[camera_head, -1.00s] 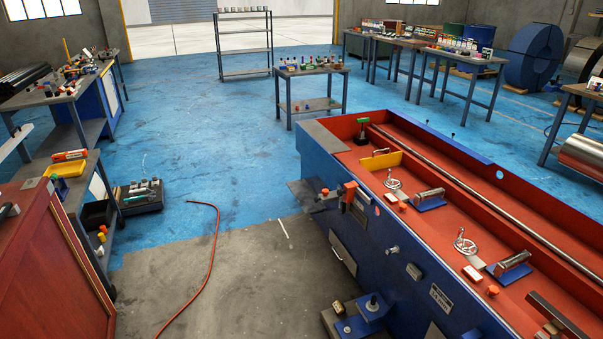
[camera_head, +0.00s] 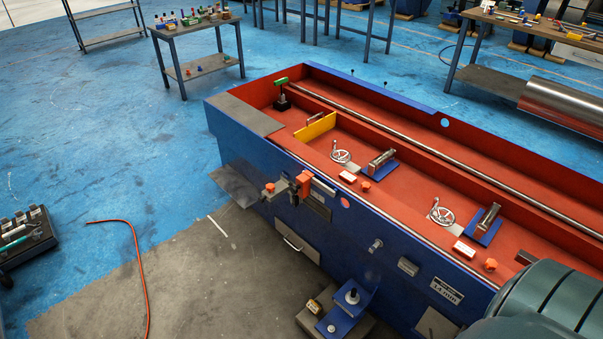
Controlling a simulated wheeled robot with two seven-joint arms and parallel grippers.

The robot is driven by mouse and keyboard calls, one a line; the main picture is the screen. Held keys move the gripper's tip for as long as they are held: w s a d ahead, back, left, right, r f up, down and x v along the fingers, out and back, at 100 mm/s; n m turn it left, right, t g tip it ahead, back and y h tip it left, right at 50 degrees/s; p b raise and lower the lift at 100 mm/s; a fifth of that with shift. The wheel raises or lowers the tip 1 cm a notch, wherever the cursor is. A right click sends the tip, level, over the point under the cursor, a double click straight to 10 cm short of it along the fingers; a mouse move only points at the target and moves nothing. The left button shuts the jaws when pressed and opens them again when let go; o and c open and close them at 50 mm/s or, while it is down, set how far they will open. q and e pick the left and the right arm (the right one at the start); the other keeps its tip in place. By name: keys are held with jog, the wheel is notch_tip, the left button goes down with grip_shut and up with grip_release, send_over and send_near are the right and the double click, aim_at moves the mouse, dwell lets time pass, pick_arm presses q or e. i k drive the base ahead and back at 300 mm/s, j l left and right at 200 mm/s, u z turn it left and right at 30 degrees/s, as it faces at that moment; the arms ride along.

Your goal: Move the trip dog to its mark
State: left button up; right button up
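The long blue machine (camera_head: 262,163) with a red trough runs from the centre to the lower right. An orange block (camera_head: 304,184) sits on a short metal bar on its near side face and may be the trip dog; no label on it is readable. A second orange piece (camera_head: 269,187) is just left of it. A green-topped black post (camera_head: 281,92) stands at the trough's far end, near the end of a long rod (camera_head: 400,150). I cannot make out a mark. Neither of my grippers is in view.
Two handwheels (camera_head: 341,156) (camera_head: 441,213) and a yellow plate (camera_head: 316,130) are in the trough. A blue bracket (camera_head: 349,306) is by the machine's foot. A red hose (camera_head: 140,270) crosses the floor. A large dark green rounded body (camera_head: 545,305) fills the lower right corner.

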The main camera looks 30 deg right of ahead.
aim_at(303, 188)
jog(key=i+j+z, duration=0.15)
jog(key=i+z, duration=0.25)
jog(key=i+j+z, duration=0.25)
jog(key=z, duration=0.15)
jog(key=i+j+z, duration=0.45)
jog(key=j+z, duration=0.3)
jog(key=i+j+z, duration=0.15)
jog(key=j+z, duration=0.2)
jog(key=j, duration=0.45)
jog(key=j+z, duration=0.4)
jog(key=j, duration=0.35)
jog(key=j+z, duration=0.35)
jog(key=j, duration=0.5)
